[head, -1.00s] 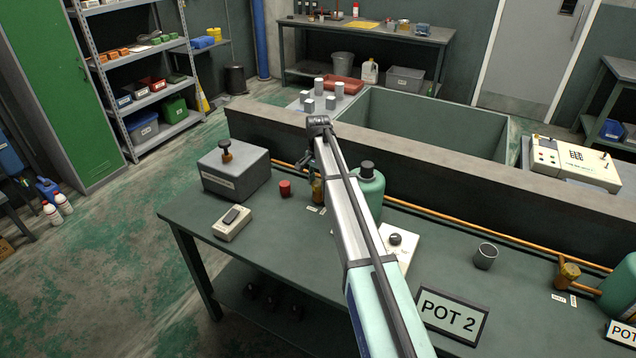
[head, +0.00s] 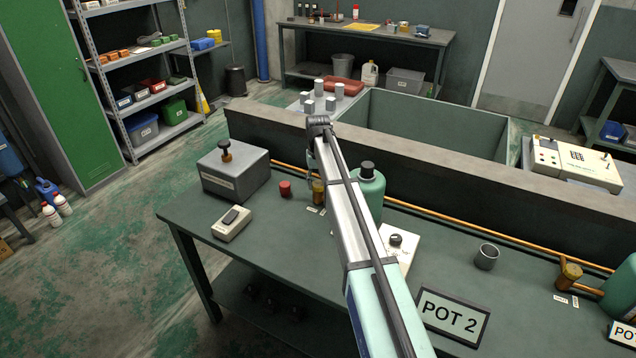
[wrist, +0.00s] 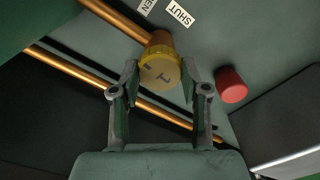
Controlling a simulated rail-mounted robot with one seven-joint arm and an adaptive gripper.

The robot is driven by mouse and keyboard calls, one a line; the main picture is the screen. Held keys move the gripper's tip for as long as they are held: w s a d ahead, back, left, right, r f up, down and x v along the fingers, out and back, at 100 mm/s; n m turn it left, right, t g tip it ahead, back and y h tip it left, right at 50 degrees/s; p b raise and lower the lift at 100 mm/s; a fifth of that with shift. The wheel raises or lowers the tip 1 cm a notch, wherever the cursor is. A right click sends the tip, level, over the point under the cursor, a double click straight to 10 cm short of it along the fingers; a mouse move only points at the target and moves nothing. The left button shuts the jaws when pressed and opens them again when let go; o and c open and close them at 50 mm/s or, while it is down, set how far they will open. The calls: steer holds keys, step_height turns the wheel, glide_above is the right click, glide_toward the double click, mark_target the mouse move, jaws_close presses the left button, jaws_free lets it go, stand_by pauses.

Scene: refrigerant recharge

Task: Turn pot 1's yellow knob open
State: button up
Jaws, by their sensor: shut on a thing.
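In the wrist view my gripper (wrist: 160,88) is shut on a yellow knob (wrist: 160,72), with one finger on each side. The knob's round face carries a dark mark, and it sits on a copper pipe. A SHUT label (wrist: 180,13) and a partly cut-off label ending in EN (wrist: 147,5) lie beyond it. In the head view this knob (head: 318,194) stands left of a green pot (head: 369,190), partly hidden by my arm. A POT 2 sign (head: 452,315) stands nearer; the sign at the right edge (head: 622,333) is cut off.
A red cap (head: 285,188) stands just left of the knob; it also shows in the wrist view (wrist: 231,85). A grey box (head: 236,172), a handheld device (head: 231,223), a white panel (head: 398,246) and a grey cup (head: 486,257) share the bench. Another knob (head: 569,276) is at the right.

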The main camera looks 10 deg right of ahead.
mark_target(318, 184)
steer(key=shift+s+f+n, duration=0.15)
steer(key=shift+n, duration=0.55)
steer(key=o, duration=1.2)
steer(key=shift+c, duration=0.2)
step_height(318, 184, up, 12)
